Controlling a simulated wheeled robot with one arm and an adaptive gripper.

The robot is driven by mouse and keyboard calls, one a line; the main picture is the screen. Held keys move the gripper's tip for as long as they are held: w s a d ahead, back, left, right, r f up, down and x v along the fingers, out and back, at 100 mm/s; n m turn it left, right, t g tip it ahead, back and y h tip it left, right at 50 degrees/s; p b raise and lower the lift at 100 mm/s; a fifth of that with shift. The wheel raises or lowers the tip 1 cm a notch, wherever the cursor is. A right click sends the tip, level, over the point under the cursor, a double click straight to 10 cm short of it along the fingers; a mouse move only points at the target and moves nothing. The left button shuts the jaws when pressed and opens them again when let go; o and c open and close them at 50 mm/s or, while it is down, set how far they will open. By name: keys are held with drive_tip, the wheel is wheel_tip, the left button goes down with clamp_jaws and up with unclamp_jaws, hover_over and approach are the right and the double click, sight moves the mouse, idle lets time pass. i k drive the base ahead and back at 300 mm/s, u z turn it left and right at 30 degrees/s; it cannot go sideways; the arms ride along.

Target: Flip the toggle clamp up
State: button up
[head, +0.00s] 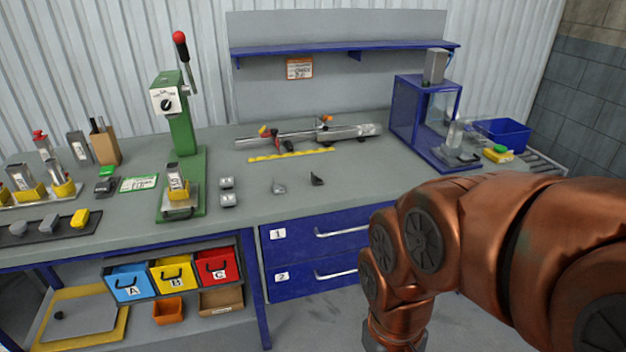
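A long grey rail fixture (350,132) lies at the back middle of the bench. A small red-handled part (264,131) sits near its left end, and an orange-tipped part (326,119) stands farther right on it. Either may be the toggle clamp; they are too small for me to tell which, or how its lever stands. My copper arm comes in from the right, in front of the bench, and bends down past the drawers. Its end runs out of the bottom edge, so my gripper's fingers are not seen. Nothing of my arm touches the fixture.
A green press (183,135) stands left of the fixture. A yellow strip (291,155) and small dark parts (317,180) lie in front of it. A blue-framed enclosure (402,110) stands to its right. A blue shelf (300,50) overhangs behind.

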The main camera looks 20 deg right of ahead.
sight(325, 117)
drive_tip(key=u, duration=0.25)
drive_tip(key=i, duration=1.1)
drive_tip(key=z, duration=0.1)
